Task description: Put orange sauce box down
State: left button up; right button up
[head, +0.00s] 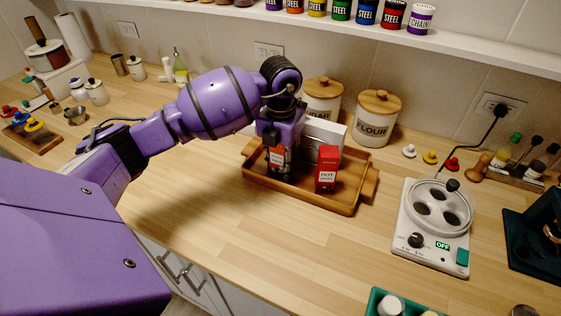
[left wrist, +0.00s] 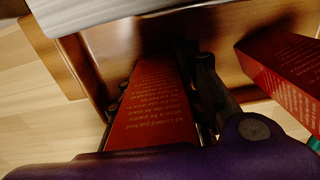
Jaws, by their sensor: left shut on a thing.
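My left gripper (head: 281,165) points down over the left part of a wooden tray (head: 340,207) on the counter. It is shut on the orange sauce box (head: 276,158), which stands between its fingers and is partly hidden by them in the head view. In the left wrist view the orange sauce box (left wrist: 150,100) shows printed text on its side, with a dark finger (left wrist: 205,90) beside it. The box is within the tray's walls; I cannot tell if its base touches the tray floor. My right gripper is not in view.
A red box (head: 327,170) stands in the tray to the right, apart from the held box. A white box (head: 327,132) is at the tray's back. Sugar (head: 322,100) and flour (head: 378,118) canisters stand behind. A white appliance (head: 433,225) is at right.

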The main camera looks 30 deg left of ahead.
pick_arm(q)
jog(key=shift+f, duration=0.15)
jog(key=o, duration=1.3)
jog(key=shift+c, duration=0.2)
notch_tip(320, 180, up, 12)
jog(key=shift+r, duration=0.15)
